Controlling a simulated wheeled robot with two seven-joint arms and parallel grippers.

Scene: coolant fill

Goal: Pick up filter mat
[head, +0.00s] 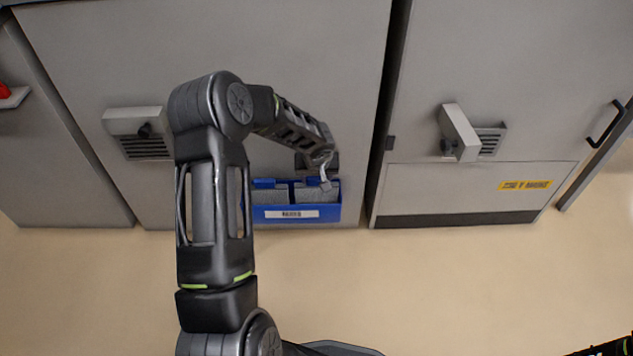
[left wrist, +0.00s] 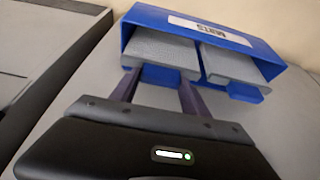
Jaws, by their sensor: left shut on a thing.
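A blue bin (head: 328,213) with a white label is set low against the grey cabinet and holds two grey filter mats side by side. The left mat (head: 270,196) and the right mat (head: 308,194) both have blue tabs. My left gripper (head: 326,180) is at the right mat. In the left wrist view, its two fingers (left wrist: 158,82) are on either side of the blue tab (left wrist: 160,75) of the near-left mat (left wrist: 160,50), shut on it. This mat is still inside the bin (left wrist: 150,18). The other mat (left wrist: 232,65) is beside it, untouched. My right gripper is not visible.
Grey cabinets (head: 270,40) stand behind, with a dark gap right of the bin. Vented boxes project at left (head: 133,120) and right (head: 460,132). A black door handle (head: 604,122) is at far right. The beige floor (head: 450,290) in front is clear.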

